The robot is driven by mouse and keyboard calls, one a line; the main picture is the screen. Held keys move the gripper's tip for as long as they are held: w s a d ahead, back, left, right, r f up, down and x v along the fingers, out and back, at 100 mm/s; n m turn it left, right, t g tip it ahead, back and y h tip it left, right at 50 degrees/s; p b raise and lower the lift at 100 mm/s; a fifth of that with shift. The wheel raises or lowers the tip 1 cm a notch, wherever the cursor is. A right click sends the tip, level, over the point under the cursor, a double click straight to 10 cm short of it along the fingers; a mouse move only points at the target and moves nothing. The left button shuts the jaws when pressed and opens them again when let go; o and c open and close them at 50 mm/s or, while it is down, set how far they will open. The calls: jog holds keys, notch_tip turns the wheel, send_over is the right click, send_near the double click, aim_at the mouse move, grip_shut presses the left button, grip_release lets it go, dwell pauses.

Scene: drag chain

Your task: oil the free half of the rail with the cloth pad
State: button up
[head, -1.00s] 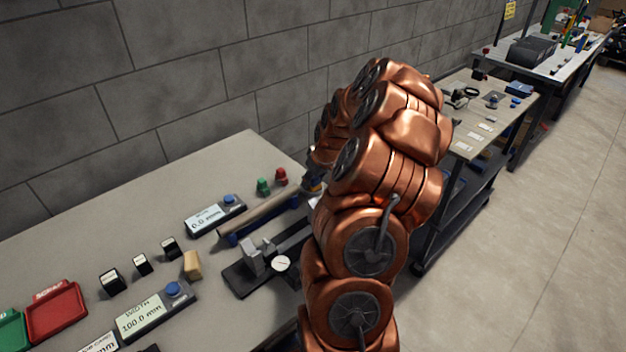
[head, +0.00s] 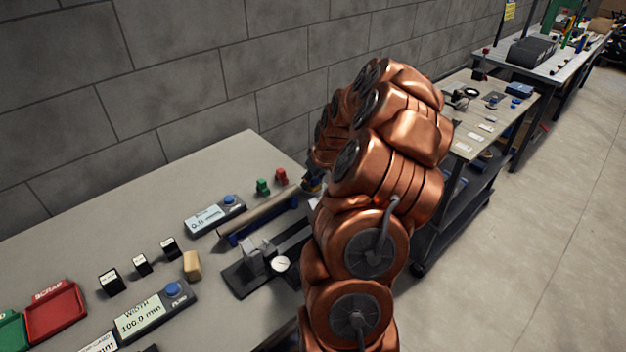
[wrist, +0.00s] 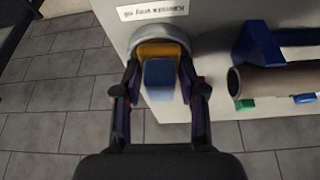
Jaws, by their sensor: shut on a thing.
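In the wrist view my gripper (wrist: 160,78) has a finger on each side of a blue block, which I take for the cloth pad (wrist: 159,84), and is shut on it. An orange-yellow surface shows just beyond the block, inside a round grey rim like a dish (wrist: 158,34); I cannot tell whether the pad touches it. A white label (wrist: 153,10) by the dish seems to read "way oil". In the head view my arm hides most of the gripper and pad. A dark metal fixture (head: 246,275) has a bar running behind my arm; I cannot tell whether this is the rail.
A brown tube (head: 258,213) lies on blue supports close to the dish; it also shows in the wrist view (wrist: 275,80). Green (head: 263,187) and red (head: 281,177) pieces stand behind it. Displays (head: 214,214), a dial gauge (head: 281,264) and a red tray (head: 56,310) occupy the bench.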

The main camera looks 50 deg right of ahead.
jog(key=shift+r+b, duration=0.5)
jog(key=shift+r, duration=2.95)
jog(key=shift+s+a, duration=0.1)
